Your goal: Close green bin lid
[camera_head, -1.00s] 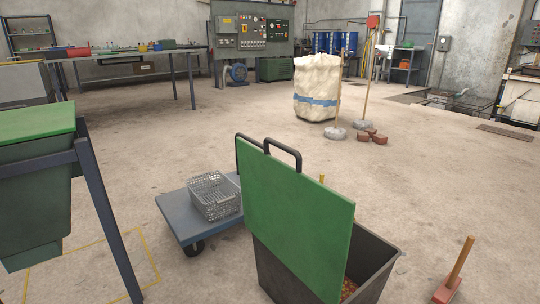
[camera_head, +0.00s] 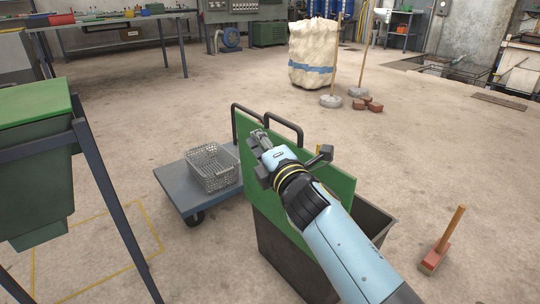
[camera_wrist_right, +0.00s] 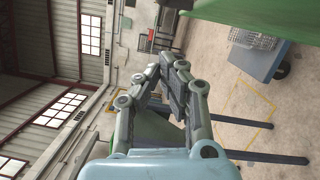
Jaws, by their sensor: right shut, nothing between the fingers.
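The green lid (camera_head: 335,185) stands raised, nearly upright, on the dark grey bin (camera_head: 285,262). The bin's opening shows to the right of the lid. My right gripper (camera_head: 259,139) is shut and empty. It overlaps the upper left part of the lid in the head view, close to its top edge; I cannot tell whether it touches. The right wrist view shows the closed fingers (camera_wrist_right: 174,72), with a green panel (camera_wrist_right: 275,18), seemingly the lid, at the upper right, apart from the fingertips. My right forearm hides part of the lid and bin. My left gripper is not in view.
A blue-grey trolley (camera_head: 185,196) with a wire basket (camera_head: 213,168) stands left of the bin. Black hoop bars (camera_head: 285,117) rise behind the lid's top. A brush with a wooden handle (camera_head: 443,240) stands at right. A green-topped hopper (camera_head: 30,108) is at left. Floor beyond is open.

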